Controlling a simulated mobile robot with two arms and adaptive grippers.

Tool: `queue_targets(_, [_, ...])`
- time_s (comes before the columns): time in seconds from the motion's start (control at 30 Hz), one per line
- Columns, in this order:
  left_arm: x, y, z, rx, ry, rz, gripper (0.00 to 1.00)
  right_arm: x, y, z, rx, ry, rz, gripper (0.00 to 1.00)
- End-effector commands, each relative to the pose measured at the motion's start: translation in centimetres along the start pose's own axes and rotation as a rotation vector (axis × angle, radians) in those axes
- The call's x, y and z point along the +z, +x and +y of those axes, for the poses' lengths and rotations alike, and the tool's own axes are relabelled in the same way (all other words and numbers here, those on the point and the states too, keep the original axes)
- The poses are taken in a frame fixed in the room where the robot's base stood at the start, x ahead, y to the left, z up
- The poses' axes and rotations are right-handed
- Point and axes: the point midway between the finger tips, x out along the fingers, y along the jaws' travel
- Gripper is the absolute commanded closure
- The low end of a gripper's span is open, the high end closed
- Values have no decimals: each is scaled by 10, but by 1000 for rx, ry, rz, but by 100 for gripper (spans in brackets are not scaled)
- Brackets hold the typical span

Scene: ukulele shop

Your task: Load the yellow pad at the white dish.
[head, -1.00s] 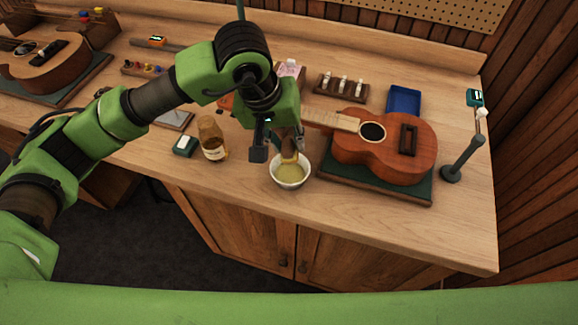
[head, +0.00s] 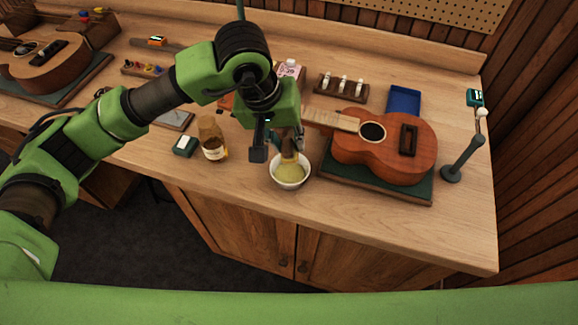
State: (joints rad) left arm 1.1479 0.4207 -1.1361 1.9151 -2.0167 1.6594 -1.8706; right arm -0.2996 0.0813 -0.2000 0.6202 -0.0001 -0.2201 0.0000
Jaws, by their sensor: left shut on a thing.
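The white dish (head: 304,180) stands near the front edge of the counter, left of the ukulele. Pale yellow material (head: 290,175) shows inside it. My left gripper (head: 278,146) reaches down over the dish's back rim from above. It is shut on a brownish piece with a tan-yellow lower end, apparently the yellow pad (head: 289,156). The pad's lower end is at or in the dish's contents; exact contact is hard to tell. The gripper partly hides the pad. My right gripper is not in view.
A ukulele (head: 345,150) lies on a green mat right of the dish. A blue tray (head: 404,100) and a dark stand (head: 459,160) are farther right. The counter front is clear.

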Motion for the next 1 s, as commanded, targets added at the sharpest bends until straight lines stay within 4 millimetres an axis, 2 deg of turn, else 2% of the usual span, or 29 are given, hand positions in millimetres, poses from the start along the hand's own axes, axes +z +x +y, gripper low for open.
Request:
queue_targets(0.43, [-1,-3,1,0,0,1,94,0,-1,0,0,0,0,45])
queue_targets(0.8, [-8,-34,7,0,0,2,94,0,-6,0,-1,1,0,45])
queue_targets(1.0, [-8,-39,8,0,0,0,94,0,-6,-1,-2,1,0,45])
